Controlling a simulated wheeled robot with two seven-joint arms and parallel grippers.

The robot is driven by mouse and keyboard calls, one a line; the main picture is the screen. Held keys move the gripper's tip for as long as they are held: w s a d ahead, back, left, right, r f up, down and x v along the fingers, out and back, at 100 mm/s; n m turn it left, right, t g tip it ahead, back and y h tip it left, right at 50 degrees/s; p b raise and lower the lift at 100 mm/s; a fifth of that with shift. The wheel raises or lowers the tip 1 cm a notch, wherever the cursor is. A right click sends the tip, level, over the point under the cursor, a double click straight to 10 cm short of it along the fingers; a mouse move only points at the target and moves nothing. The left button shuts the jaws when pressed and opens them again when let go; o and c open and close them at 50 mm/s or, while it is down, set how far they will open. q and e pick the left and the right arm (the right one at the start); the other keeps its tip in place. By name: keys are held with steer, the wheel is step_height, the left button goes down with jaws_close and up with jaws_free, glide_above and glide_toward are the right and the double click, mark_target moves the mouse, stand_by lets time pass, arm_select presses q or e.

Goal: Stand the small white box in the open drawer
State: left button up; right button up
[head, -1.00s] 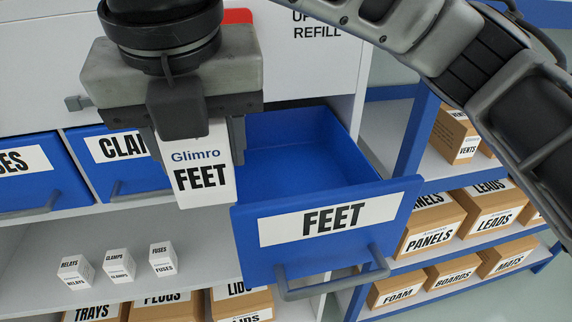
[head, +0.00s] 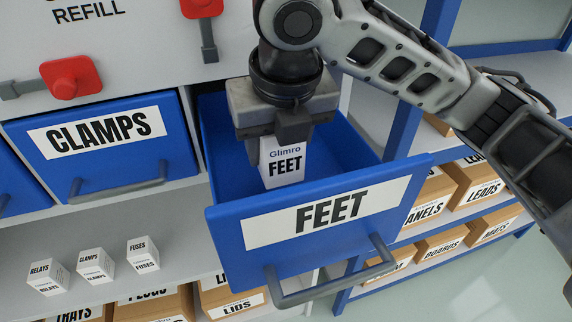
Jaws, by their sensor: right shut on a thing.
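The small white box (head: 284,168), labelled "Glimro FEET", is upright in my right gripper (head: 282,138). The gripper is shut on its upper part and points down. The box is over and partly within the open blue drawer (head: 231,228), whose front also reads "FEET". The box's lower end shows against the drawer's blue inside. I cannot tell whether it touches the drawer floor. The gripper hides the back of the drawer. My left gripper is not in view.
A shut blue "CLAMPS" drawer (head: 115,165) is at the left. Small white boxes (head: 95,265) stand on the shelf below. Brown cartons (head: 475,188) fill the shelves at right. The drawer handle (head: 330,285) juts forward.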

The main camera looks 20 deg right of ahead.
mark_target(286, 162)
steer(key=shift+w+d+f, duration=0.25)
steer(key=shift+d+f, duration=0.2)
steer(key=shift+f, duration=0.05)
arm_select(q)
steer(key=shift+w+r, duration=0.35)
arm_select(e)
steer(key=shift+s+d+x, duration=0.1)
steer(key=shift+s+x, duration=0.1)
steer(key=shift+x, duration=0.7)
steer(key=shift+s+d+x, duration=0.15)
steer(key=shift+x, duration=0.75)
steer(key=shift+f, duration=0.2)
steer(key=o, duration=1.1)
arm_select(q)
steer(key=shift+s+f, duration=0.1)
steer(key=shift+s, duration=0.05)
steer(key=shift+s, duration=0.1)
arm_select(e)
steer(key=shift+r, duration=0.1)
steer(key=shift+r, duration=0.35)
steer(key=p+v, duration=0.1)
steer(key=v, duration=1)
steer(key=shift+s, duration=0.15)
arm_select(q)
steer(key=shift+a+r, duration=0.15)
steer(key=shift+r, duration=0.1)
arm_select(e)
steer(key=shift+r, duration=0.15)
